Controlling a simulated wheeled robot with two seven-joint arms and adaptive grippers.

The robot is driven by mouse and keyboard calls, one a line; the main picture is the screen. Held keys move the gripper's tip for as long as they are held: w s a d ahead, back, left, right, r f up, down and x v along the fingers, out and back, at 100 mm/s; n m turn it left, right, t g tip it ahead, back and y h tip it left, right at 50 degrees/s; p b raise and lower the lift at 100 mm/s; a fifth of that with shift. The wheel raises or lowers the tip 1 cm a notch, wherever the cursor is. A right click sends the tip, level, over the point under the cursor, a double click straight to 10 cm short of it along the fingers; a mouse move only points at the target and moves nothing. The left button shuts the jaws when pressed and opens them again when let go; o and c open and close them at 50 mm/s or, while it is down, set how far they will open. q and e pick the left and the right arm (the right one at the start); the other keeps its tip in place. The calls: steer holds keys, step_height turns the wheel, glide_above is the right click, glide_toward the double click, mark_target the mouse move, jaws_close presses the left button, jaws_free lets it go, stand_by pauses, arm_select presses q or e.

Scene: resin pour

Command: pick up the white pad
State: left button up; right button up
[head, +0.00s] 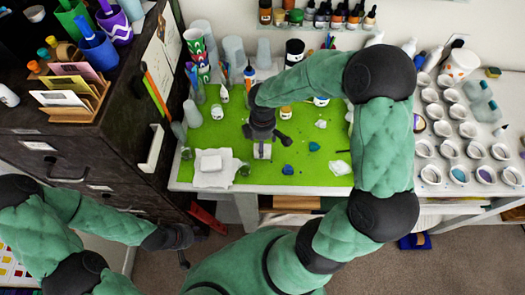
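A small white pad (211,161) lies on a flat white sheet at the left front of the green mat (315,110). My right gripper (263,138) points down over the mat, to the right of the pad and apart from it. Its dark fingers look spread, above a small pale item (262,151) that they partly hide; I cannot tell whether they touch it. My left gripper (182,243) is low in front of the dark cabinet, off the table, and its finger opening cannot be made out.
Many white cups (451,149) fill the table's right side. A dark cabinet (95,150) stands at left.

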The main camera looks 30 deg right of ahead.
step_height(320, 180, down, 5)
steer(key=shift+s+b, duration=0.1)
steer(key=shift+b, duration=0.5)
steer(key=shift+r, duration=0.1)
steer(key=c, duration=0.9)
steer(key=shift+c, duration=0.3)
steer(key=shift+r, duration=0.1)
steer(key=shift+r, duration=0.55)
step_height(320, 180, up, 2)
steer(key=shift+s+a+r+p, duration=0.15)
steer(key=shift+r+p, duration=0.1)
steer(key=shift+p, duration=0.3)
steer(key=s+a+r+p, duration=0.2)
steer(key=s+a+r, duration=0.1)
steer(key=s+r, duration=0.6)
steer(key=shift+s, duration=2.2)
